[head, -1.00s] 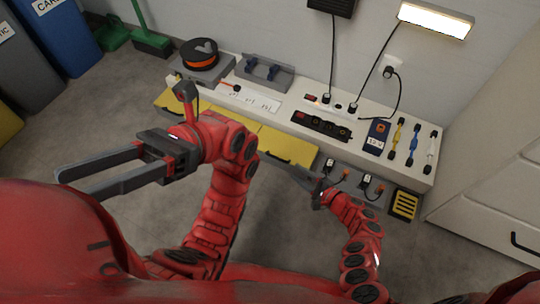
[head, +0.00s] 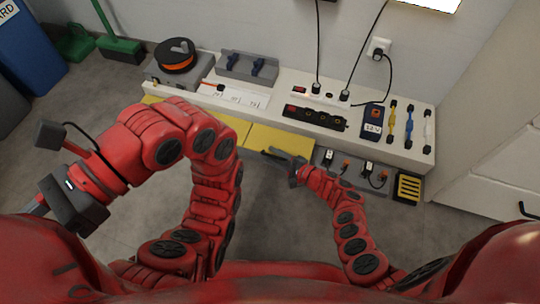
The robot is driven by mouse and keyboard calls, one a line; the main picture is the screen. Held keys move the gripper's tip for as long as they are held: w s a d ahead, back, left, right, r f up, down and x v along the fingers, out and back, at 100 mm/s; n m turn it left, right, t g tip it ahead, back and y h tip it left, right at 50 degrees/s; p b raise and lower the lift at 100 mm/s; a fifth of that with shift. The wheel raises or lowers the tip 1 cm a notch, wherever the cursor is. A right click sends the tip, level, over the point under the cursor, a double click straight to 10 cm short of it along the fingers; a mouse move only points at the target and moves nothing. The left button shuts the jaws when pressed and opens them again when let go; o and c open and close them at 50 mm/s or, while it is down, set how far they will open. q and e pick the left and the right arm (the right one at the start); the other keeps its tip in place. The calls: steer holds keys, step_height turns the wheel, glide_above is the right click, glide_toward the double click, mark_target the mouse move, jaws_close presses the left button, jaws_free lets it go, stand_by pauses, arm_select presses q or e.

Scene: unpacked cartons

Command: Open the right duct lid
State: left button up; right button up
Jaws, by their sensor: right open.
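The right duct lid (head: 282,140) is a yellow panel along the front of the white bench, and it looks closed. The left duct lid (head: 236,127) is a similar yellow panel beside it, partly hidden by my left arm. My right gripper (head: 273,153) is open and empty at the front lower edge of the right lid; whether it touches the lid cannot be told. My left gripper (head: 40,204) is at the lower left, away from the bench, with its fingers mostly out of sight, so its opening cannot be told.
Grey sockets with plugs and a yellow vent (head: 408,187) sit right of the lids. A white cabinet stands at the right.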

jaws_close()
stand_by(1.4)
